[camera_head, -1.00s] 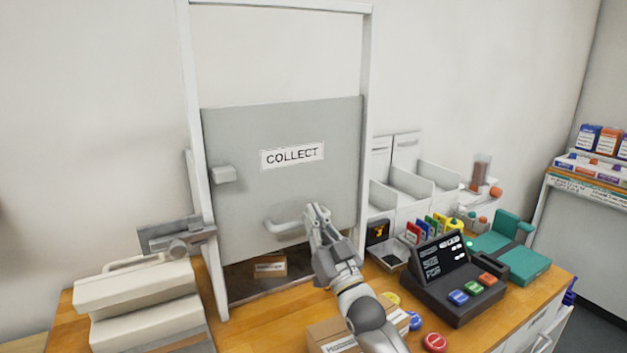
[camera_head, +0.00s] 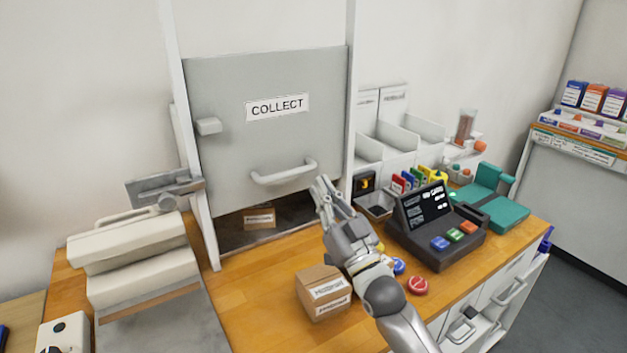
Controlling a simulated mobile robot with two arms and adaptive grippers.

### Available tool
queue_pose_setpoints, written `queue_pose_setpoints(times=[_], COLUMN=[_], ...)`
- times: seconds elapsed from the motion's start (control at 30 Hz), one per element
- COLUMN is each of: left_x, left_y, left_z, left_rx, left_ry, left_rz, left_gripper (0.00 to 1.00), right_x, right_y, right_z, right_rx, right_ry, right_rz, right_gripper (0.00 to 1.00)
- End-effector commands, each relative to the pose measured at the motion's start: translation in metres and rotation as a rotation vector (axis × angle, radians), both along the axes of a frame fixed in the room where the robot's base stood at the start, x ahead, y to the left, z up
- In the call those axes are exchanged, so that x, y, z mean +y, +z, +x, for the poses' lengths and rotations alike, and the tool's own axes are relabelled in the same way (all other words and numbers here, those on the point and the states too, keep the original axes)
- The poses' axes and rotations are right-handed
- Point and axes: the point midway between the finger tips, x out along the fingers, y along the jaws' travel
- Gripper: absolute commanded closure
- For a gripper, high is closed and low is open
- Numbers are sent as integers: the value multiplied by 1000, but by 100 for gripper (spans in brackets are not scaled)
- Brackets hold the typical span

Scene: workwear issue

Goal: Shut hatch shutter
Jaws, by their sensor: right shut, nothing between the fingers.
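The hatch shutter (camera_head: 230,140) is a grey panel labelled COLLECT in a white frame (camera_head: 182,130). It hangs partly lowered, with an open gap below it showing a small box (camera_head: 260,219) inside. Its bar handle (camera_head: 285,176) is near the lower edge. My right gripper (camera_head: 323,185) is shut and empty, just right of the handle's right end and seemingly apart from it. My left gripper is not in view.
A cardboard box (camera_head: 309,281) stands on the wooden counter (camera_head: 250,290), left of my right forearm. A dark till (camera_head: 438,228) with coloured buttons and a red button (camera_head: 418,285) are to the right. A cream machine (camera_head: 135,262) stands left of the hatch.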

Motion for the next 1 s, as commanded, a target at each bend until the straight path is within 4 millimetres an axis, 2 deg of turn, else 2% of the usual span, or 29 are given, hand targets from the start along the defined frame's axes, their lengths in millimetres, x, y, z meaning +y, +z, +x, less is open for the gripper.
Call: queue_pose_setpoints(times=[0.17,0.33,0.5,0.8,1.0], left_x=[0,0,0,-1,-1], left_y=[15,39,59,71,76], left_z=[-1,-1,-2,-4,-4], left_rx=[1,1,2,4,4], left_ry=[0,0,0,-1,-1], left_rz=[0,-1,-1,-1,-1], left_gripper=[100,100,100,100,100], right_x=[-3,-6,-7,-7,-1], right_y=[22,51,69,74,74], right_z=[5,12,6,-8,6], right_rx=[71,233,386,514,520], right_ry=[-18,-34,-24,1,3], right_rz=[-23,-86,-168,-252,-253], right_gripper=[100,100,100,100,100])
